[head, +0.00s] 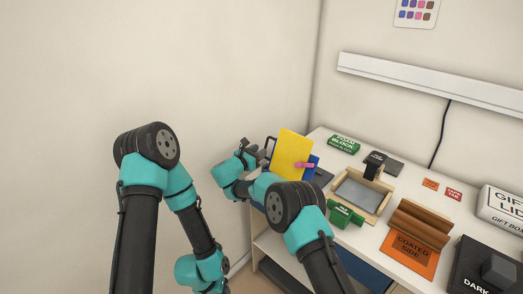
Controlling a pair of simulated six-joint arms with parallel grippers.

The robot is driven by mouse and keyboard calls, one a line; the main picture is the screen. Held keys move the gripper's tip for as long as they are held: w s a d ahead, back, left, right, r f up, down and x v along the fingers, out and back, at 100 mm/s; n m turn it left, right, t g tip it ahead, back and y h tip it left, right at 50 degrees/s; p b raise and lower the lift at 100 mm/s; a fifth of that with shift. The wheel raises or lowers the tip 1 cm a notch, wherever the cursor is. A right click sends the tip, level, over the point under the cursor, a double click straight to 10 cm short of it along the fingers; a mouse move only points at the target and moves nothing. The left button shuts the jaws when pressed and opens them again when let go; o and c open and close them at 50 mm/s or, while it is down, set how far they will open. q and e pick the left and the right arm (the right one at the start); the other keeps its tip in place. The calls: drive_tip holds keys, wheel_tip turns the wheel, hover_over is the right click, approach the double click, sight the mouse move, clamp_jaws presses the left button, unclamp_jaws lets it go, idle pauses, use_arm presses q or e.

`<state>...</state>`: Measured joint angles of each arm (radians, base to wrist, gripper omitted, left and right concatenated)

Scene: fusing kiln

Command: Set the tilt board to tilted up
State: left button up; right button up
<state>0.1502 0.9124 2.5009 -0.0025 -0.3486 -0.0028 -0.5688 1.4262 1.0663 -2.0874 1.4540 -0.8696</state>
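No label in the head view marks the tilt board. I cannot tell for sure that this is the tilt board. My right gripper (264,153) is just left of the yellow panel; its fingers are small and partly hidden, so contact and opening cannot be told. My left arm bends down at the left, and its gripper is not visible.
A wooden frame with a grey plate (358,194) sits mid-worktop (399,185). Around it are green blocks (344,144), a dark block (384,163), a brown ridged piece by an orange "coated side" sheet (411,259), a white gift box (502,207) and a black box (486,270).

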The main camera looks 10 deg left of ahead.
drive_tip(key=v, duration=0.9)
drive_tip(key=shift+s+a, duration=0.2)
drive_tip(key=shift+s, duration=0.05)
